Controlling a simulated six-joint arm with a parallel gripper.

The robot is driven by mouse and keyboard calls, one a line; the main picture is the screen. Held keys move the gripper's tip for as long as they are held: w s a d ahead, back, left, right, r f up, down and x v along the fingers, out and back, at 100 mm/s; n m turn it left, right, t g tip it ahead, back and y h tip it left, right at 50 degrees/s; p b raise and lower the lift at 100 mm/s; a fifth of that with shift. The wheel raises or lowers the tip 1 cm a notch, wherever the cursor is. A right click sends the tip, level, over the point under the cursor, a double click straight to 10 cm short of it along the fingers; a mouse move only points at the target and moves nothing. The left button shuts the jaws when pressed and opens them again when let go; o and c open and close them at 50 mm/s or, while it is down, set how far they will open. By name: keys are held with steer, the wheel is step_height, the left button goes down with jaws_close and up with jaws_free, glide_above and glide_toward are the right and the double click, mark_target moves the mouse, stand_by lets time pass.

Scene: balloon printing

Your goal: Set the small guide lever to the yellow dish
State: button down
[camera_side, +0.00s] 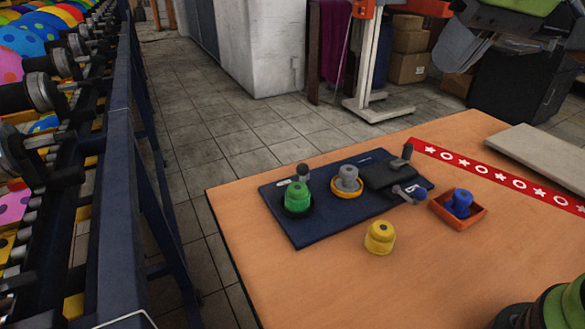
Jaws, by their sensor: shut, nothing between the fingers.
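A yellow ring-shaped dish (347,195) sits on a dark blue board, with a grey stepped piece (347,177) standing in it. To its left, a green stepped piece (298,195) stands in a black dish (299,211). My gripper is not in view.
A blue piece (462,201) sits in an orange tray (444,214).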

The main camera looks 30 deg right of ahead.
steer(key=w+a+f+n+h, duration=0.3)
steer(key=w+a+f+h, duration=0.2)
steer(key=w+a+f, duration=1)
steer(key=shift+a+f, duration=0.7)
steer(key=shift+f, duration=0.2)
glide_toward(292, 183)
steer(key=w+f, duration=0.1)
steer(key=f, duration=0.1)
steer(key=w+f, duration=0.2)
steer(key=shift+a, duration=0.15)
steer(key=d, duration=0.2)
steer(key=shift+w+d+f, duration=0.25)
steer(key=shift+w+f, duration=0.1)
steer(key=shift+w, duration=0.05)
steer(key=shift+w+d+f, duration=0.15)
steer(key=shift+d, duration=0.6)
